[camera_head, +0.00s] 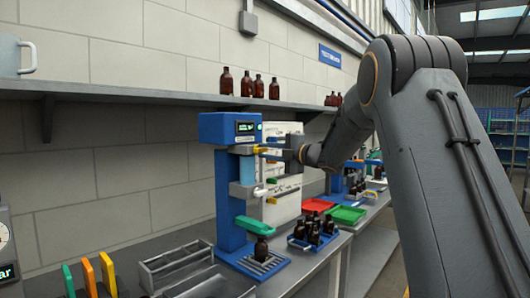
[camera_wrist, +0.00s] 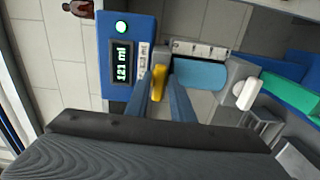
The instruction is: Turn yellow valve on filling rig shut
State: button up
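The filling rig (camera_head: 230,185) is a blue column on the bench with a lit display and a clear blue cylinder. Its yellow valve handle (camera_head: 260,150) is near the top, beside the cylinder, partly hidden by my gripper (camera_head: 277,151). In the wrist view the yellow handle (camera_wrist: 158,83) lies between the two blue-grey fingers of my gripper (camera_wrist: 157,88). The fingers look apart around the handle; firm contact cannot be made out. The display (camera_wrist: 121,64) in the wrist view reads about 121 ml. A white handle (camera_wrist: 247,94) and a green handle (camera_wrist: 290,155) sit lower on the rig.
A wall shelf (camera_head: 170,95) with bottles runs above. A grey rack (camera_head: 178,264) is at left.

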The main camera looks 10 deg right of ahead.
jog(key=shift+o, duration=0.9)
jog(key=b+v, duration=0.2)
jog(key=v, duration=0.5)
jog(key=shift+s+d+b, duration=0.25)
jog(key=shift+s+b, duration=0.05)
jog(key=s+f+m+g+h, duration=0.2)
jog(key=s+f+m+h, duration=0.3)
jog(key=f+m, duration=0.45)
jog(key=s+f+m+g+h, duration=0.1)
jog(key=s+f+m+h, duration=0.5)
jog(key=f, duration=0.7)
jog(key=s+a+f+m+g, duration=0.2)
jog(key=s+f, duration=0.3)
jog(key=s, duration=0.5)
jog(key=s+a+f+m+g, duration=0.2)
jog(key=s+f+m+g, duration=0.2)
jog(key=s, duration=0.6)
jog(key=s+a+f+m+g, duration=0.2)
jog(key=s+f+m+g, duration=0.1)
jog(key=s+f, duration=0.4)
jog(key=s+g, duration=0.1)
jog(key=s, duration=0.2)
jog(key=shift+a+f+g, duration=0.25)
jog(key=shift+f+g, duration=0.05)
jog(key=shift+f, duration=0.05)
